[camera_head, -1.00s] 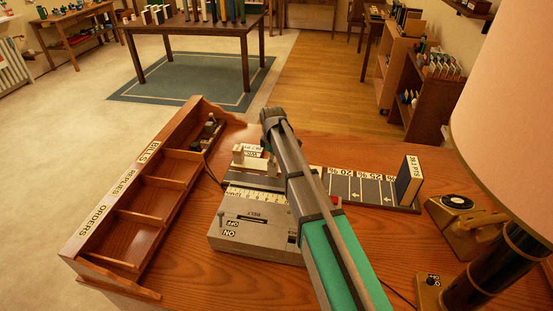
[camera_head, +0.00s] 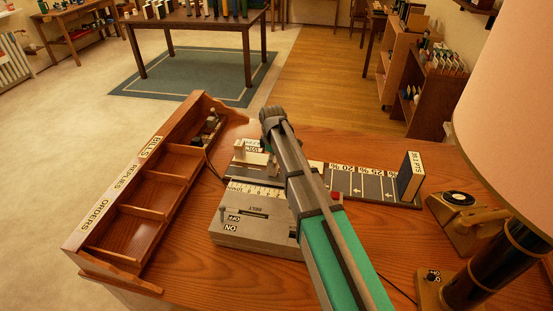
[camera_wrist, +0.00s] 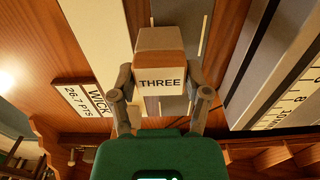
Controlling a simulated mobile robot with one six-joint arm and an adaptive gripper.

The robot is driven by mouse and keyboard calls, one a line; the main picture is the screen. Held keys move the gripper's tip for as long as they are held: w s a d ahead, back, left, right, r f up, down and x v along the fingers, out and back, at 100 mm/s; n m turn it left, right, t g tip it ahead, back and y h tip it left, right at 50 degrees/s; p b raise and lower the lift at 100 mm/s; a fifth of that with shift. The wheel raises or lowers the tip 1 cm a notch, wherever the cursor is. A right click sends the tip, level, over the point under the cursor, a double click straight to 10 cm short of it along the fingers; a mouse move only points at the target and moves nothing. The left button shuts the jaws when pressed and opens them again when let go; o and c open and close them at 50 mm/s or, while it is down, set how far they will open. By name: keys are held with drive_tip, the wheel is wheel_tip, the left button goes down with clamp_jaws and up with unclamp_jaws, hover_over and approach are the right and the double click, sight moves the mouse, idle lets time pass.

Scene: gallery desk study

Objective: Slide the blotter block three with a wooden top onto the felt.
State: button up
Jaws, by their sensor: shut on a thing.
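The blotter block three (camera_wrist: 160,40) shows in the wrist view, with a wooden top and a white face reading THREE. My gripper (camera_wrist: 162,85) is shut on it, one finger at each side. In the head view my arm covers the gripper and the block. Pale strips (camera_wrist: 98,35) lie on the wood beside the block in the wrist view. I cannot tell for certain which surface is the felt, or whether the block touches what is below it.
A grey belt machine (camera_head: 258,233) with a ruler stands left of my arm. A compartmented wooden rack (camera_head: 150,193) is farther left.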

drive_tip(key=shift+s, duration=0.3)
drive_tip(key=shift+s+a, duration=0.15)
drive_tip(key=shift+s, duration=0.5)
drive_tip(key=shift+s, duration=0.1)
drive_tip(key=shift+f, duration=0.2)
idle(0.5)
drive_tip(key=o, duration=1.2)
drive_tip(key=shift+o, duration=0.2)
drive_tip(key=shift+r, duration=0.1)
